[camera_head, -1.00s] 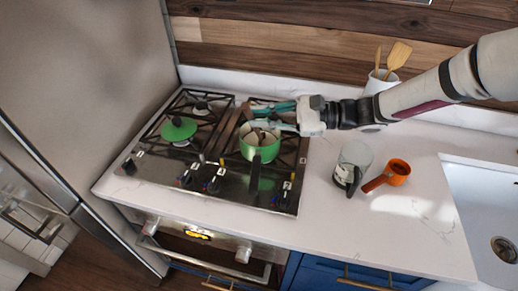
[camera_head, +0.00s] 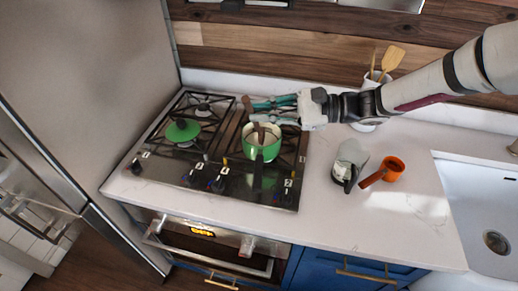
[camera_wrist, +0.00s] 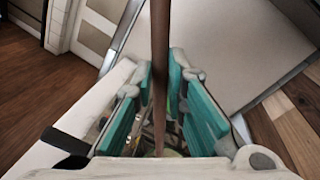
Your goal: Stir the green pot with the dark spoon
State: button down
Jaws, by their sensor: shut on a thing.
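My gripper (camera_head: 261,110) is above the back of the pot, reaching in from the right. Its teal fingers are shut on the dark spoon (camera_head: 247,102), whose handle end sticks up past the fingers. The spoon's lower part (camera_head: 260,131) goes down inside the pot rim; its tip is hidden. In the wrist view the brown spoon handle (camera_wrist: 160,45) runs between the two fingers (camera_wrist: 160,90).
A green lid (camera_head: 183,131) lies on the left burners. On the counter to the right stand a grey-and-clear jug (camera_head: 350,160) and an orange cup (camera_head: 394,169) with a handle. A white crock (camera_head: 367,124) with wooden utensils stands behind my arm. The sink is far right.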

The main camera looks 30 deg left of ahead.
jog(key=r, duration=0.1)
jog(key=s+r+p, duration=0.1)
jog(key=s+r, duration=0.1)
jog(key=shift+d+r+p, duration=0.35)
jog(key=shift+p, duration=0.05)
dwell(0.5)
notch_tip(320, 180, up, 5)
jog(key=shift+p, duration=0.35)
jog(key=shift+d, duration=0.1)
dwell(0.7)
